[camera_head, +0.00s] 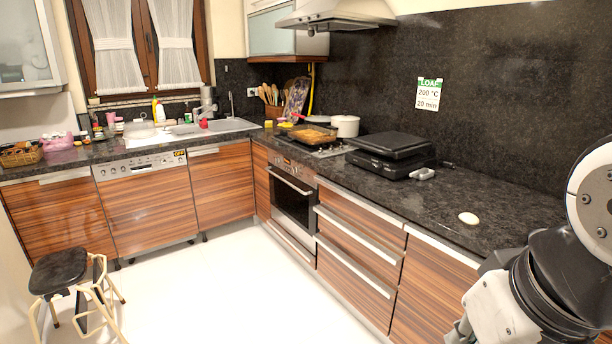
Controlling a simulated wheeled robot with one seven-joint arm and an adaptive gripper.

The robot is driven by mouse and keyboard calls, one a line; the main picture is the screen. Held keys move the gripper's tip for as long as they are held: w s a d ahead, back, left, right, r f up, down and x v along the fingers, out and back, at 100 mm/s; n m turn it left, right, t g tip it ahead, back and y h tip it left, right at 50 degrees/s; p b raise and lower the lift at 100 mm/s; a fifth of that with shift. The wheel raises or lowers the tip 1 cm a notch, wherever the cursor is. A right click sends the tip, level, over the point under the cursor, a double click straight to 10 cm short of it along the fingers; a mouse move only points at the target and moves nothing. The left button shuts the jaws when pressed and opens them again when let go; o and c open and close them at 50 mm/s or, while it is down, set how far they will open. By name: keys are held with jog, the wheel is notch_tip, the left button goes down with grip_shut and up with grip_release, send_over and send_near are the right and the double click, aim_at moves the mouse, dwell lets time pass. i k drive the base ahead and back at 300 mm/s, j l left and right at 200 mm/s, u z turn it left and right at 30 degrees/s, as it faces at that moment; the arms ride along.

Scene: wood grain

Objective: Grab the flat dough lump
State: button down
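The flat dough lump (468,218) is a small, pale, rounded disc. It lies on the dark stone counter (420,205) at the right, with bare counter around it. My arm fills the lower right of the view, to the right of and in front of the lump. My gripper's fingertips cannot be made out, so I cannot see whether it is open or shut. The lump is apart from the visible part of my arm.
A black grill (389,152) with a handle stands on the counter left of the lump. Farther back are a white pot (345,125) and a baking dish (309,134) on the stove. A black stool (62,268) stands on the open white floor.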

aim_at(469, 219)
jog(key=i+j+z, duration=0.3)
jog(key=i, duration=0.25)
jog(key=i+j+z, duration=0.25)
jog(key=i, duration=0.25)
jog(key=i+j+z, duration=0.3)
jog(key=i+j, duration=0.1)
jog(key=i, duration=0.1)
